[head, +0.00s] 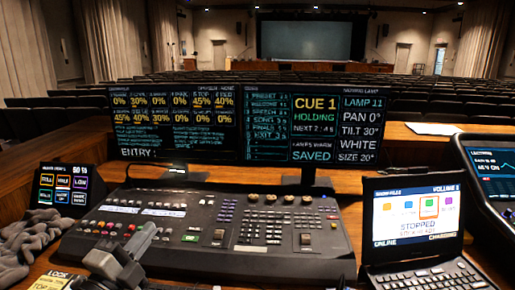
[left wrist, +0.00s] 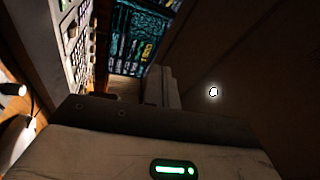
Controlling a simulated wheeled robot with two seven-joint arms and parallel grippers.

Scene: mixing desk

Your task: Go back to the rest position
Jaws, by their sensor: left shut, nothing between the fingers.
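My left gripper (head: 143,240) is shut and empty. In the head view it is over the front left of the mixing desk (head: 290,262), in front of the desk's lower left buttons. I cannot tell whether it touches the desk. In the left wrist view the gripper's pale housing with a green light fills the bottom, and its fingers (left wrist: 162,86) point up the picture towards a tilted console panel and a lit screen (left wrist: 135,40).
Two monitors (head: 175,125) stand behind the desk. A small touch panel (head: 62,190) and grey gloves (head: 28,240) are at the left. A laptop (head: 415,218) and a tablet-like display (head: 490,172) are at the right. Seat rows and a stage screen (head: 305,40) lie beyond.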

